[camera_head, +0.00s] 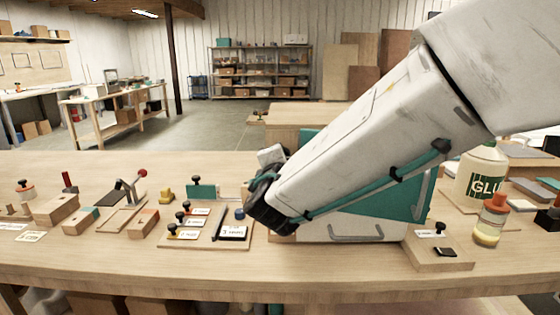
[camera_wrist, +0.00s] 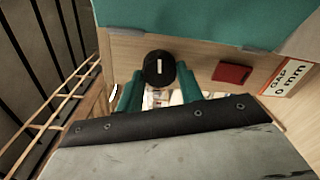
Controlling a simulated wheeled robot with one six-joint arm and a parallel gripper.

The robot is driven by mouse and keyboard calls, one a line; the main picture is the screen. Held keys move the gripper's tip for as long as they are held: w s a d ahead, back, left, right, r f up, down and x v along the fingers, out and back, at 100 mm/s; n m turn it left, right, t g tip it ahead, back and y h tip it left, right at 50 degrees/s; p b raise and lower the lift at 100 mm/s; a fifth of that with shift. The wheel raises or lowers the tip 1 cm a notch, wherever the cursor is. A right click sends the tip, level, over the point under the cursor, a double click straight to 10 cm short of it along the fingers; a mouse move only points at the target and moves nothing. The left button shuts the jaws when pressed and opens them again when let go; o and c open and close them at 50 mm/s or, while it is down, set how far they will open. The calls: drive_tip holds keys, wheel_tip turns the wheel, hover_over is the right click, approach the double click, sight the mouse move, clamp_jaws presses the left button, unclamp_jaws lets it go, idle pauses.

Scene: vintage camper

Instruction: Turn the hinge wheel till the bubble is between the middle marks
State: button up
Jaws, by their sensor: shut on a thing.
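A black round wheel (camera_wrist: 159,68) with a white line on its face shows in the wrist view, on a pale wooden strip below a teal panel (camera_wrist: 185,18). I take it for the hinge wheel. The teal fingers of my gripper (camera_wrist: 158,92) are on either side of it and shut on it. The white line stands about upright in the picture. In the head view, my arm hides the wheel and much of a teal and white camper body (camera_head: 345,228) on the bench. I cannot make out a bubble or its marks in either view.
A red block (camera_wrist: 231,74) and a "GAP 0 mm" label (camera_wrist: 284,77) are right of the wheel. On the bench (camera_head: 330,280), a board with black knobs (camera_head: 175,240) lies left of my arm. A glue bottle (camera_head: 480,172) and an orange-capped jar (camera_head: 490,222) stand right.

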drive_tip(key=o, duration=0.7)
drive_tip(key=shift+a, duration=0.1)
drive_tip(key=shift+s, duration=0.1)
drive_tip(key=s, duration=0.7)
drive_tip(key=shift+s+a+r, duration=0.15)
drive_tip(key=shift+s+r, duration=0.05)
drive_tip(key=shift+s, duration=0.15)
